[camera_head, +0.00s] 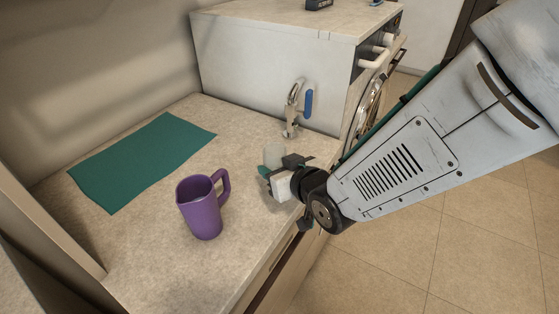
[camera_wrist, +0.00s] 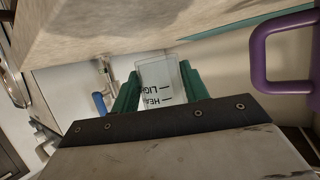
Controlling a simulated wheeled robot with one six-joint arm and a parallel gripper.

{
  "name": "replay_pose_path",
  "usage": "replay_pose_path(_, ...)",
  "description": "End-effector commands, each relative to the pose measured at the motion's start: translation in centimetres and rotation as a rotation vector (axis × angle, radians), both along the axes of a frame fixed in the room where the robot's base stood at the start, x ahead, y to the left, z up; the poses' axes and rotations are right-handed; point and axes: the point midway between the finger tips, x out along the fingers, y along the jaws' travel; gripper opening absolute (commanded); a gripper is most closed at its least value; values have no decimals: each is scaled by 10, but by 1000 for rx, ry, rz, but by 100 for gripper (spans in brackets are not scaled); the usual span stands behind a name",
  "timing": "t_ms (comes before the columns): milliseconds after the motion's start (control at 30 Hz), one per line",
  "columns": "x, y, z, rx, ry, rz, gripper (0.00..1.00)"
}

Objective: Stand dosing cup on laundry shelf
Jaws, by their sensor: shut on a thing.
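The dosing cup (camera_head: 273,154) is small, pale and see-through, near the counter's right edge. In the wrist view the cup (camera_wrist: 158,82) shows dark printed marks and letters and sits between two green fingers. My gripper (camera_head: 276,168) is shut on it; it also shows in the wrist view (camera_wrist: 157,90). The gripper reaches in from the right and partly hides the cup's lower part. I cannot tell whether the cup touches the surface. The speckled beige countertop (camera_head: 145,245) lies below; no separate shelf is clearly marked.
A purple mug (camera_head: 201,213) stands left of my gripper, its handle (camera_wrist: 262,62) large in the wrist view. A blue-handled tap (camera_head: 308,103) stands behind the cup, before a white appliance (camera_head: 255,62). A teal mat (camera_head: 142,160) lies at left with clear counter around it.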

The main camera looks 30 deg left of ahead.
Motion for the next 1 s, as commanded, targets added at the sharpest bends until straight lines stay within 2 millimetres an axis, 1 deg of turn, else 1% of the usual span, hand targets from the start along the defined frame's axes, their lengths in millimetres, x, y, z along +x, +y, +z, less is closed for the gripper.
replay_pose_path(133, 9, 18, -3, 1, 0, -8, 21)
replay_pose_path(200, 8, 15, -19, -3, 3, -9, 21)
replay_pose_path(333, 5, 19, -32, 0, 2, -2, 21)
replay_pose_path(633, 4, 21, -34, 0, 0, 1, 21)
replay_pose_path(800, 5, 19, -38, 1, 0, 0, 21)
replay_pose_path(833, 5, 19, -38, 1, 0, -1, 53)
replay_pose_path(867, 5, 19, -37, 1, 0, -1, 61)
replay_pose_path(900, 5, 19, -38, 1, 0, -1, 66)
replay_pose_path(1000, 5, 19, -38, 1, 0, -1, 66)
